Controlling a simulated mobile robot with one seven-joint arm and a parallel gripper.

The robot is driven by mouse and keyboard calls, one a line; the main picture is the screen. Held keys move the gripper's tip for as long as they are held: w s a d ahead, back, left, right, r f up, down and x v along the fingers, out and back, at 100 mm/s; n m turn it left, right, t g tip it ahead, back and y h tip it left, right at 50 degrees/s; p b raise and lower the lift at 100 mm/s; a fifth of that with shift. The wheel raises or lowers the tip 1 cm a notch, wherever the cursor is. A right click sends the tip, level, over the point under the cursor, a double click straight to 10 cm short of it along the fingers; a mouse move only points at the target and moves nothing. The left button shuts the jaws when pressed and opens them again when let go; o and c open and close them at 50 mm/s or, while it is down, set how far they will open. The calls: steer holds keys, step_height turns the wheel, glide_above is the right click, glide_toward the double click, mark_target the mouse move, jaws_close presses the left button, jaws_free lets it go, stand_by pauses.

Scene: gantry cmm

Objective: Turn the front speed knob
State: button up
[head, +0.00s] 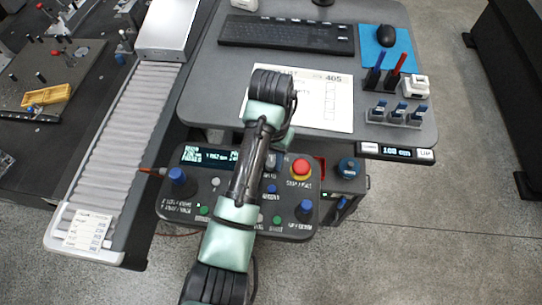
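The black control panel (225,218) has a lit display (207,156), a red stop button (300,168), several small buttons and blue-topped controls. One blue control (178,176) stands at the panel's left and another (305,208) at its right front. The labels are too small to tell which is the front speed knob. My arm reaches from the bottom over the middle of the panel and hides part of it. It bends near the desk's front edge and folds back down behind itself. My gripper is hidden behind the arm.
A grey desk (198,99) behind the panel holds a keyboard (285,33), a paper sheet (338,100), a pen holder (396,117) and a mouse (386,35). A roller conveyor (125,135) runs along the left. Open floor (430,240) lies at the right.

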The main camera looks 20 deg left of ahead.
jaws_close()
steer(key=shift+r+n+p, duration=0.15)
steer(key=shift+n+p, duration=0.15)
steer(key=shift+p, duration=0.05)
steer(key=shift+r+n+p, duration=0.1)
steer(key=shift+n+p, duration=0.7)
steer(key=shift+n, duration=0.1)
steer(key=shift+n+p, duration=0.6)
steer(key=shift+n, duration=0.3)
steer(key=n+p, duration=0.2)
steer(key=n, duration=0.3)
steer(key=shift+w, duration=0.1)
steer(key=shift+n, duration=0.4)
steer(key=o, duration=0.7)
jaws_free()
steer(key=shift+f, duration=0.2)
steer(key=shift+c, duration=0.2)
